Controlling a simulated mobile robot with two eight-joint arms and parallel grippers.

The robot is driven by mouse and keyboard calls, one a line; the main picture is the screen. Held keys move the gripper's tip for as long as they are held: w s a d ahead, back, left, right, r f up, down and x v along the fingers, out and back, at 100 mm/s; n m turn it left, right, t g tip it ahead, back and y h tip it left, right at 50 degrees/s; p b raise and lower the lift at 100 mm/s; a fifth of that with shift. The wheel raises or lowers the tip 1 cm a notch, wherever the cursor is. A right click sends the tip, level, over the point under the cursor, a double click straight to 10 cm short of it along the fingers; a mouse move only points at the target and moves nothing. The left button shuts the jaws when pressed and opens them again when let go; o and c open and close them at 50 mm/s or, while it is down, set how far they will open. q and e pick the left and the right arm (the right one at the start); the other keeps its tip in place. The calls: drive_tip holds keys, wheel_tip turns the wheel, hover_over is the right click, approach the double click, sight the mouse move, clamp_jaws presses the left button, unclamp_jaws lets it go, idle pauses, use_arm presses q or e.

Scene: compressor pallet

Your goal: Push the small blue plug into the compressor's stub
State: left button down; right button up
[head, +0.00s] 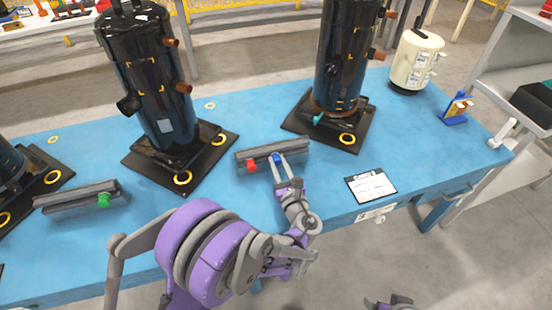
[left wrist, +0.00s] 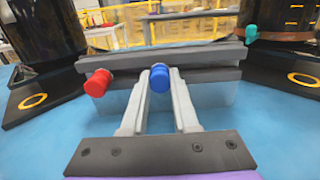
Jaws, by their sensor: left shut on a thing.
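The small blue plug (head: 277,158) sits at the front of a grey rack (head: 300,150), to the right of a red plug (head: 251,163). My left gripper (head: 279,164) is shut on the blue plug. In the left wrist view the blue plug (left wrist: 160,77) is between the two finger tips, with the rack (left wrist: 215,72) right behind it. Two tall black compressors, one left (head: 145,75) and one right (head: 340,65), carry copper stubs such as this stub (head: 183,88). Which stub is meant cannot be told. My right gripper (head: 388,302) shows only partly at the bottom edge.
Another rack (head: 75,199) with a green plug (head: 104,200) lies at left. A teal plug (head: 318,119) is low on the right compressor. A clipboard (head: 371,185), a cream tank (head: 417,60) and a blue stand (head: 457,108) are on the blue table (head: 235,205).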

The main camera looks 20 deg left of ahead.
use_arm(q)
drive_tip(key=shift+b+v, duration=0.35)
drive_tip(key=shift+v, duration=2.65)
drive_tip(key=shift+r, duration=0.1)
